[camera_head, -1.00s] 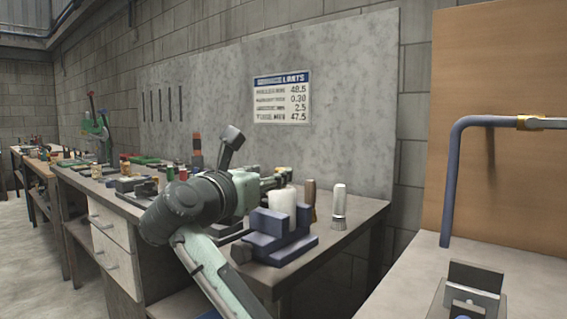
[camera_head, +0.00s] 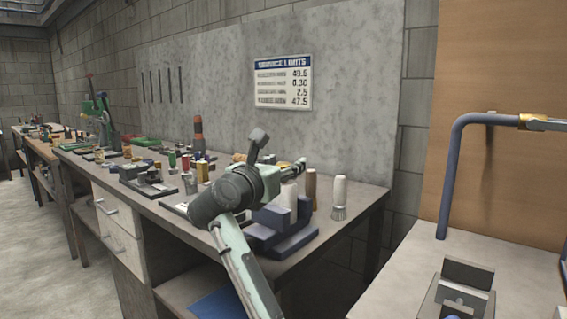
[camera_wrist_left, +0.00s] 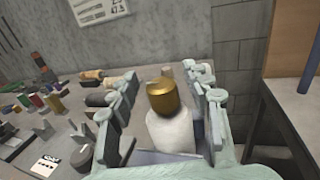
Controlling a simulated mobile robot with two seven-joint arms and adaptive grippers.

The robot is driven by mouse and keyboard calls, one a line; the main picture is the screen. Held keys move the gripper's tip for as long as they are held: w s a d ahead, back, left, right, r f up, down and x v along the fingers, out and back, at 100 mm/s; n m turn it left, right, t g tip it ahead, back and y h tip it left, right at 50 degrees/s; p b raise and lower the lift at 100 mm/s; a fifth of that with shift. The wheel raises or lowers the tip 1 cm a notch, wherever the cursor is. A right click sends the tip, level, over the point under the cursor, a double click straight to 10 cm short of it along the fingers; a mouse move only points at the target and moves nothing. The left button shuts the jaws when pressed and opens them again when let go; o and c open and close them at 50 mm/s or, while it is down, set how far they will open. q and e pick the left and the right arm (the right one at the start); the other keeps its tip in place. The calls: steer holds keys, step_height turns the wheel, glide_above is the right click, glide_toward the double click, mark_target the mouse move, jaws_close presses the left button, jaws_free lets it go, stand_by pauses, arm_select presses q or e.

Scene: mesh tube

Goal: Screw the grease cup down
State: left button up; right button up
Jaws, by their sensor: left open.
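The grease cup appears to be the rounded brass cap (camera_wrist_left: 163,97) in the left wrist view, sitting on top of a white body (camera_wrist_left: 172,132). In the head view the white body (camera_head: 287,194) stands in a dark blue block (camera_head: 283,240) near the bench's right end; the brass cap cannot be made out there. My left gripper (camera_head: 292,169) is over the white body. In the left wrist view my left gripper (camera_wrist_left: 163,88) is open, with one finger on each side of the cap and gaps showing.
A brown cylinder (camera_head: 310,187) and a pale-handled brush (camera_head: 339,197) stand right of the block. Several small parts and spools crowd the bench to the left. A separate table (camera_head: 500,255) with a blue bent pipe (camera_head: 452,170) is at the right.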

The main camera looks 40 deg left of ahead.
arm_select(q)
jaws_close()
stand_by(0.4)
steer(key=shift+m+h, duration=0.4)
steer(key=shift+h, duration=0.2)
steer(key=m+h, duration=0.1)
steer(key=h, duration=0.1)
steer(key=m+h, duration=0.2)
steer(key=h, duration=0.1)
steer(key=shift+a+m+h, duration=0.15)
steer(key=shift+m+h, duration=0.15)
steer(key=m+g+h, duration=0.1)
steer(key=m+h, duration=0.1)
steer(key=h, duration=0.2)
steer(key=m+g+h, duration=0.2)
steer(key=m+h, duration=0.1)
steer(key=h, duration=0.1)
steer(key=shift+m+g, duration=0.3)
steer(key=m+g+h, duration=0.5)
steer(key=g, duration=0.1)
steer(key=shift+m+g+h, duration=0.7)
steer(key=shift+m+g, duration=1)
steer(key=shift+g, duration=0.9)
steer(key=shift+m+g, duration=0.3)
steer(key=shift+g, duration=0.2)
